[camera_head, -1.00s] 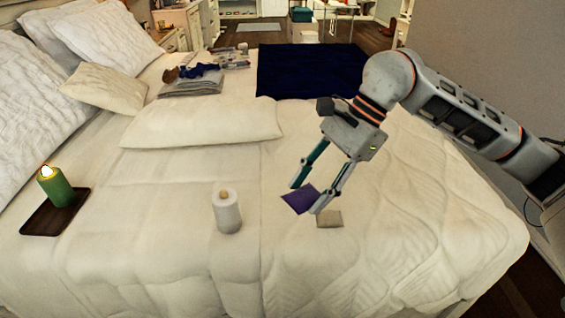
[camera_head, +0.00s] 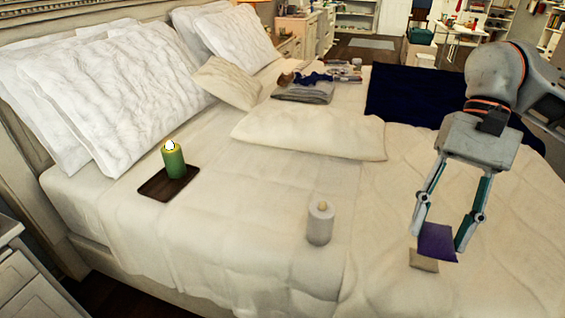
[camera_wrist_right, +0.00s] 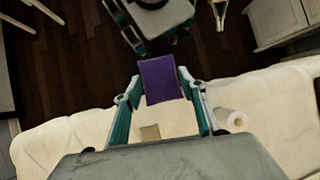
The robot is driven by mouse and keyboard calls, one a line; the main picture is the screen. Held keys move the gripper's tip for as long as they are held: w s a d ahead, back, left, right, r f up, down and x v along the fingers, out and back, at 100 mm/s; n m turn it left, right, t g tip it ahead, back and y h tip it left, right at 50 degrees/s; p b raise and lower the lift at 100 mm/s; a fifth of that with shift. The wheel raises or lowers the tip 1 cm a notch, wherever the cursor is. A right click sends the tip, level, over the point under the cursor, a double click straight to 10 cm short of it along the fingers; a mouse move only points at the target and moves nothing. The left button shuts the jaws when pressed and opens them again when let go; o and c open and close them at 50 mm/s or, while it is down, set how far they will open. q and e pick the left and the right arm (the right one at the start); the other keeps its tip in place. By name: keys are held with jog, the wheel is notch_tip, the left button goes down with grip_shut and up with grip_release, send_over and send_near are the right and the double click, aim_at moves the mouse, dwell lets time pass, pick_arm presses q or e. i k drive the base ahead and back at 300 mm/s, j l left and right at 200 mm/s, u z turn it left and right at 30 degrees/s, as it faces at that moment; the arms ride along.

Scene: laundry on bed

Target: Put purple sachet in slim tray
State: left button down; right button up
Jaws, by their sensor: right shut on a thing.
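The purple sachet (camera_head: 437,242) is a flat purple square held between the fingertips of my right gripper (camera_head: 437,236), above the right part of the bed. In the right wrist view the purple sachet (camera_wrist_right: 160,80) sits between both fingers of the right gripper (camera_wrist_right: 162,88). A slim dark brown tray (camera_head: 154,188) lies on the bed at the left, well apart from the gripper. A lit green candle (camera_head: 173,162) stands on the tray and covers part of it.
A small beige sachet (camera_head: 424,260) lies on the bed just below the purple one. A pale roll-like cylinder (camera_head: 320,226) stands between gripper and tray. A cushion (camera_head: 310,134), folded grey cloth (camera_head: 304,94) and dark blue blanket (camera_head: 408,96) lie farther back.

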aim_at(166, 185)
jog(key=i+j+u, duration=0.35)
jog(key=j, duration=0.25)
jog(key=i+j+u, duration=0.35)
jog(key=j, duration=0.25)
jog(key=i+j+u, duration=0.35)
jog(key=k+j, duration=0.1)
jog(key=j, duration=0.05)
